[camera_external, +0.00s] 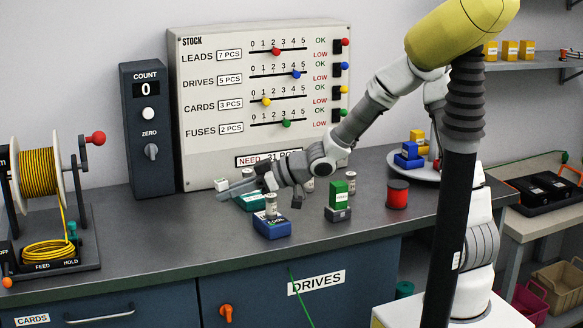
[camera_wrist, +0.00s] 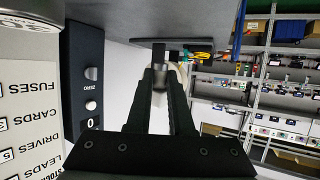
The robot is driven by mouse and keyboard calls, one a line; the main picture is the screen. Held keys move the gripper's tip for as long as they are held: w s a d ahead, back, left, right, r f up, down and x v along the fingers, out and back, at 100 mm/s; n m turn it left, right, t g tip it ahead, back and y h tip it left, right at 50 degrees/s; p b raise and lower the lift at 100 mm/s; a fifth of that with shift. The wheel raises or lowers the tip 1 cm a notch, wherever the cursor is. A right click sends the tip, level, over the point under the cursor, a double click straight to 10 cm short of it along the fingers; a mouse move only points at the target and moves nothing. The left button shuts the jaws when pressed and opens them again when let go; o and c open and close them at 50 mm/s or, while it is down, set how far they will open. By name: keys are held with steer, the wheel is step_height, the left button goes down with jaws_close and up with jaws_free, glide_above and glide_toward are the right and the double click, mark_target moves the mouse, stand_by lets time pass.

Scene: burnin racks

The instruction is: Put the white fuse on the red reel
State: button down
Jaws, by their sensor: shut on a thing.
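My gripper (camera_external: 228,191) reaches left, low over the counter, its fingers nearly level. It is shut on a small pale thing that I take for the white fuse (camera_external: 221,184), a white piece at the fingertips in the external view. The fingers hide part of it; in the wrist view the gripper (camera_wrist: 159,72) has only a pale bit between its dark fingers. The red reel (camera_external: 397,195), a short red spool with a dark top, stands upright on the counter, well to the right of my gripper. Nothing is visible on its top.
A blue drive box (camera_external: 271,226) with a pale cylinder on it stands in front of my gripper. A green block on a dark base (camera_external: 339,203) stands between it and the reel. A round tray (camera_external: 399,169) lies behind the reel. The stock board (camera_external: 222,150) stands behind.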

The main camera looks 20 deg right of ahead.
steer(key=w+d+r+m+t+h+p, duration=0.1)
steer(key=w+d+r, duration=0.15)
steer(key=d, duration=0.75)
steer(key=w+d+r+m+t, duration=0.1)
steer(key=w+d, duration=0.2)
steer(key=d, duration=0.7)
steer(key=w+d+r+m+t+h+p, duration=0.1)
steer(key=w+d+t, duration=0.1)
steer(key=d, duration=0.8)
steer(key=s+d+r+m+t+h+p, duration=0.1)
steer(key=s+d+m, duration=0.1)
steer(key=s+d, duration=0.8)
steer(key=s+d+r+m+t+h+p, duration=0.1)
steer(key=s+d, duration=0.4)
steer(key=d, duration=1)
steer(key=b, duration=0.3)
glide_above(403, 185)
step_height(403, 185, down, 6)
steer(key=shift+s+d+f, duration=0.1)
steer(key=shift+f, duration=0.3)
steer(key=shift+f+b, duration=0.65)
steer(key=shift+f, duration=1.2)
